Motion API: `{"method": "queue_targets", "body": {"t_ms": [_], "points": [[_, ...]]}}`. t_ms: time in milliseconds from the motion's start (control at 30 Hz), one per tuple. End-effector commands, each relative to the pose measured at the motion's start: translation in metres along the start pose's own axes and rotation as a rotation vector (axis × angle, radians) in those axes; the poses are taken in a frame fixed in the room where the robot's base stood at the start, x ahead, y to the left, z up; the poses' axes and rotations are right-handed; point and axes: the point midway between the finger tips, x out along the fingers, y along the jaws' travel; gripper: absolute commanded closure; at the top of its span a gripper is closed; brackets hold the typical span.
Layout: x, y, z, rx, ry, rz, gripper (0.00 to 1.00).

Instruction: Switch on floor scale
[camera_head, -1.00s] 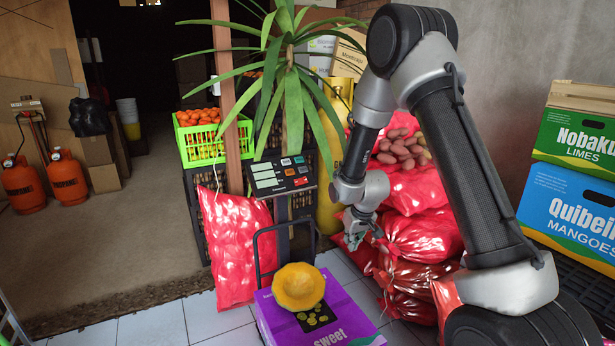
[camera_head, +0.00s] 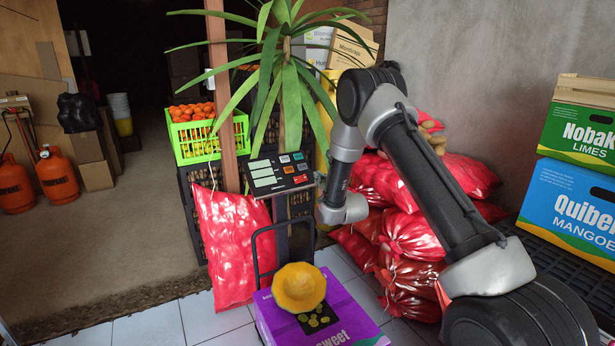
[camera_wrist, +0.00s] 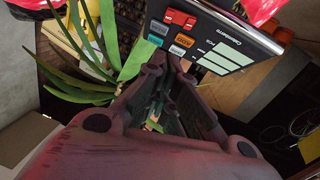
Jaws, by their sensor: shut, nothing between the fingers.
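The floor scale has a black tilted head (camera_head: 280,173) with pale displays and small coloured buttons, one of them red, on a post behind its platform. In the wrist view the scale head (camera_wrist: 225,38) fills the top, with red, orange, grey and teal buttons at its left end. My gripper (camera_wrist: 172,62) is shut and empty, its fingertips overlapping the panel's lower edge near the teal button; I cannot tell whether they touch. In the head view my wrist is just right of the scale head, and the fingers are hard to make out.
A purple box (camera_head: 345,318) with a yellow squash (camera_head: 298,287) stands in front of the post. Long plant leaves (camera_head: 292,100) hang close above the scale head. Red sacks (camera_head: 410,232) are piled right, and another red sack (camera_head: 230,245) leans left. Open floor lies far left.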

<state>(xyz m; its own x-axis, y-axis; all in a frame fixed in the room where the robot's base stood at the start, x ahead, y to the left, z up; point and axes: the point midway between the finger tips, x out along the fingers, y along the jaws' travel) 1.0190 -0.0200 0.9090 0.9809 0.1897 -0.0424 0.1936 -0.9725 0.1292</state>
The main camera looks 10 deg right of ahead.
Motion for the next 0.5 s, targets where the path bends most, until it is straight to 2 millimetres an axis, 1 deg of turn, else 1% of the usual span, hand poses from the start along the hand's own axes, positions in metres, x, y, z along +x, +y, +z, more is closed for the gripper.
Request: {"method": "queue_targets", "body": {"t_ms": [167,267,367,500], "points": [[0.002,0.0,0.0,0.0,-0.001,0.0,1.0],[0.011,0.0,0.0,0.0,0.001,0.0,1.0],[0.026,0.0,0.0,0.0,0.0,0.0,1.0],[0.055,0.0,0.001,0.0,0.001,0.0,1.0]]}}
